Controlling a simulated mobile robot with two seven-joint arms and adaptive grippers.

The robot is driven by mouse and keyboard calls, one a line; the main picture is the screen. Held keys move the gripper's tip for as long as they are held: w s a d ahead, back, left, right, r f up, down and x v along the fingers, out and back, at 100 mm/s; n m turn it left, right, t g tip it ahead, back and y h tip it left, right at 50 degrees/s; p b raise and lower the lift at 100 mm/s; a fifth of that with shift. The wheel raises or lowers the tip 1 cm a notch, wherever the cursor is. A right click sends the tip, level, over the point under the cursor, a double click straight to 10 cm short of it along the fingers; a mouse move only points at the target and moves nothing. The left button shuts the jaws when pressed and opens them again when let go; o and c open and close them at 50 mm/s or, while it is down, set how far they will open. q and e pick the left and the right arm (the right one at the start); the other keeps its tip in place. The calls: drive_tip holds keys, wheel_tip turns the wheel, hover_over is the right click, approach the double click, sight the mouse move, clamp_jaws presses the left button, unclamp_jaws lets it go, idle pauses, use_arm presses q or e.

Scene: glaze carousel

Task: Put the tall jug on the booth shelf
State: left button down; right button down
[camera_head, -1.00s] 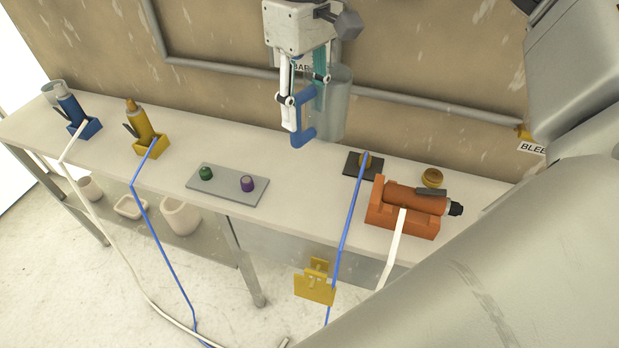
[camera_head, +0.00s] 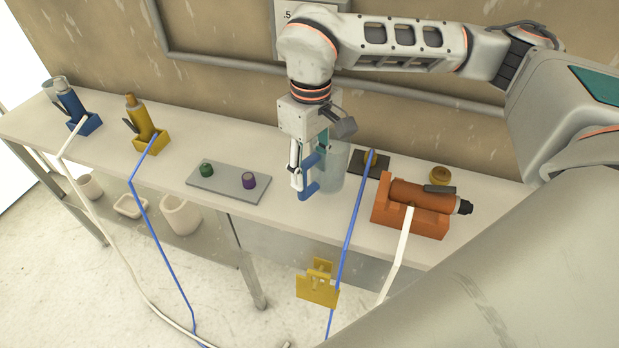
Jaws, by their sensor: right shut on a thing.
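A tall, clear grey jug (camera_head: 333,168) with a blue handle (camera_head: 308,188) is over the workbench, right of the middle of the view. My right gripper (camera_head: 309,172) comes down from above and is shut on the jug's handle. The jug looks upright and low over the bench; I cannot tell whether its base touches it. The gripper hides part of the jug. My left gripper is not in view. I cannot make out the booth shelf for sure.
The workbench (camera_head: 110,150) carries a grey plate (camera_head: 225,186) with a green and a purple knob, left of the jug. A dark pad (camera_head: 368,165) and an orange spray tool (camera_head: 418,199) stand to its right. Blue and white hoses hang over the front edge.

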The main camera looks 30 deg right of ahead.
sight(309, 188)
wheel_tip(309, 188, down, 3)
drive_tip(key=shift+f, duration=0.2)
drive_tip(key=shift+f, duration=0.1)
drive_tip(key=c, duration=1.2)
unclamp_jaws()
wheel_tip(309, 188, up, 12)
drive_tip(key=shift+d+r+p, duration=0.1)
drive_tip(key=shift+r+p, duration=0.05)
drive_tip(key=shift+p, duration=0.2)
drive_tip(key=shift+s, duration=0.1)
